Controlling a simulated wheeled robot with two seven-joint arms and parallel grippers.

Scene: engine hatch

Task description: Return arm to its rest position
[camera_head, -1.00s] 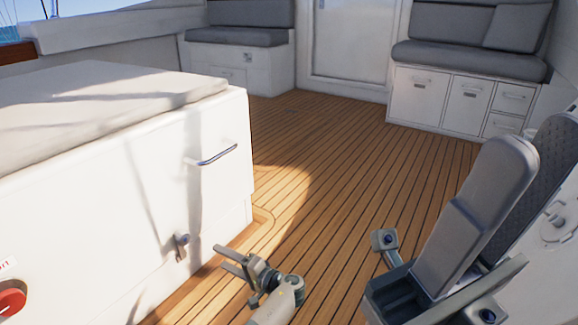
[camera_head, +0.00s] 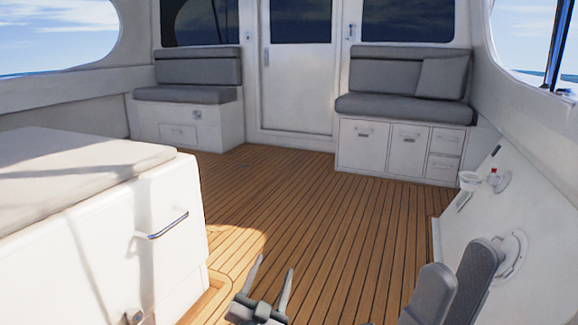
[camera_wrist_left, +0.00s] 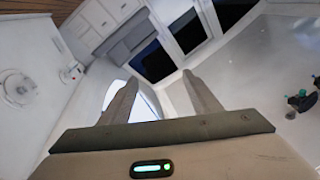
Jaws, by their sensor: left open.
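My left gripper (camera_head: 272,286) is at the bottom middle of the head view, with its fingers pointing up and spread apart. It is open and empty; the left wrist view shows the same two grey fingers (camera_wrist_left: 158,100) with nothing between them. In the head view it is to the right of the white hatch box, clear of its metal handle (camera_head: 163,223). My right gripper (camera_head: 462,255) shows only as two large grey fingers near the bottom right, one partly behind the other. The gap between them is hard to judge, and its base is cut off.
The white hatch box (camera_head: 110,245) with a grey cushion (camera_head: 70,170) stands at the left. Wooden deck (camera_head: 320,220) is clear ahead. Grey-cushioned seats (camera_head: 187,94) and cabinets (camera_head: 362,148) stand at the back by a white door (camera_head: 300,85). A sloped white side panel (camera_head: 525,215) is at the right.

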